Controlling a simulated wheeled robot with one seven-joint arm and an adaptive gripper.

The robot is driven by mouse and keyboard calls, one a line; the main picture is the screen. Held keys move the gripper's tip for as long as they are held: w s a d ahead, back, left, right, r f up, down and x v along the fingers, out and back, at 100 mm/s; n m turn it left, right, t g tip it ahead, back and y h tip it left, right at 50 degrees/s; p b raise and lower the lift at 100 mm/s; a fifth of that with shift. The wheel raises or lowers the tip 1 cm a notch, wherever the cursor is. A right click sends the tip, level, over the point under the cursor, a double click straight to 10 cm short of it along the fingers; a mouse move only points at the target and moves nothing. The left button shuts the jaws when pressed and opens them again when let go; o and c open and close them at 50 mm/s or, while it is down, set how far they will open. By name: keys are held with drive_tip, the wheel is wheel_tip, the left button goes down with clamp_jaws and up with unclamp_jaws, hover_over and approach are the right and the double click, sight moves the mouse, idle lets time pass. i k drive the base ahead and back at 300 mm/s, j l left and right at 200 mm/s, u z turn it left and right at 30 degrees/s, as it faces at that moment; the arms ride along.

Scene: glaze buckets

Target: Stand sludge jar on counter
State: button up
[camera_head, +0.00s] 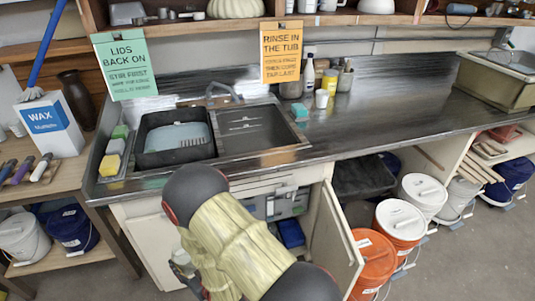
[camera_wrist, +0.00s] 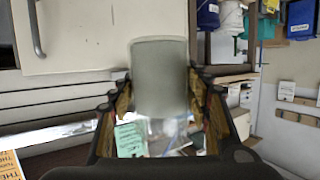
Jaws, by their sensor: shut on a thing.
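In the wrist view my gripper (camera_wrist: 160,92) is shut on a grey-green, cloudy jar (camera_wrist: 160,70), with one finger on each side of it. I take this to be the sludge jar. In the head view my gripper (camera_head: 186,270) is low in front of the cabinet, mostly hidden behind my arm, and I cannot make out the jar there. The steel counter (camera_head: 400,112) runs across the head view, above and behind my gripper. Its right-hand stretch is bare.
A sink (camera_head: 255,130) and a black tub (camera_head: 172,140) take up the counter's left. Sponges (camera_head: 116,146) lie beside them. Bottles and cups (camera_head: 322,98) stand at the back. An open cabinet door (camera_head: 338,245) juts out below. Buckets (camera_head: 398,220) stand on the right.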

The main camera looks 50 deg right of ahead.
sight(352, 133)
drive_tip(key=z, duration=1.15)
